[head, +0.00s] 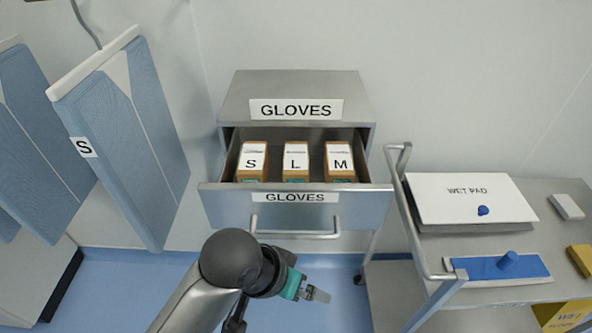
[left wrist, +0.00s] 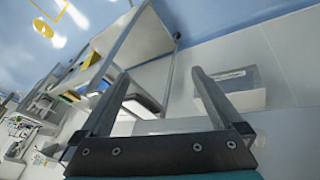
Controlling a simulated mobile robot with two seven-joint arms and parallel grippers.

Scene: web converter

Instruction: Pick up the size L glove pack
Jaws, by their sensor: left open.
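The size L glove pack (head: 295,163) stands in the middle of the open drawer (head: 293,209), a brown and white box marked L. The S pack (head: 252,163) is on its left and the M pack (head: 339,163) on its right, with narrow gaps between. My left gripper (head: 317,294) is below and in front of the drawer, apart from the packs, pointing right. In the left wrist view its two fingers (left wrist: 160,80) are spread with nothing held between them. My right gripper is not in view.
The drawer handle (head: 295,235) sticks out above my left gripper. A metal cart (head: 430,245) stands close on the right, carrying a wet pad pack (head: 478,198) and a blue tool (head: 500,267). Blue garments (head: 125,140) hang on the left.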

